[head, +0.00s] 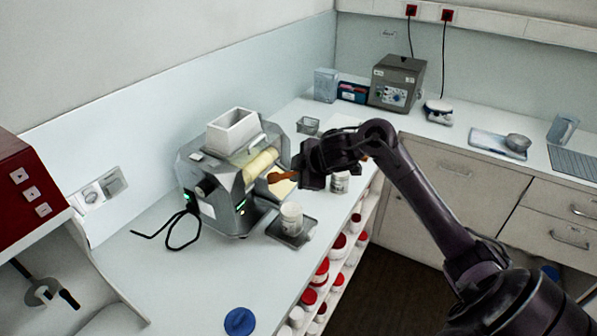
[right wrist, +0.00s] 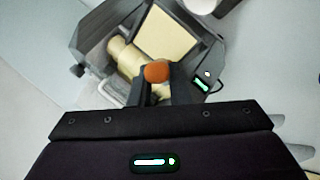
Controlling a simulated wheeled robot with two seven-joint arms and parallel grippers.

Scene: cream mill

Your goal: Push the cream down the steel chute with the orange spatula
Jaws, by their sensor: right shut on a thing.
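My right gripper (head: 312,167) is shut on the orange spatula (head: 281,177), beside the front of the grey mill (head: 213,190). In the right wrist view, the spatula's rounded orange end (right wrist: 157,71) shows between the fingers, and the rest of it is hidden. The steel chute slopes out below the rollers (head: 258,164). Pale yellow cream (right wrist: 170,31) covers its face in the wrist view. The spatula appears above or beside the chute's upper edge; I cannot tell if it touches. A white jar (head: 291,219) stands below the chute. My left gripper is not in view.
The jar stands on a small grey tray (head: 303,232). Another jar (head: 340,182) stands near the counter edge, by my right gripper. A black cable (head: 172,238) and a blue lid (head: 240,321) lie on the counter. A red switch box (head: 28,187) is at the left.

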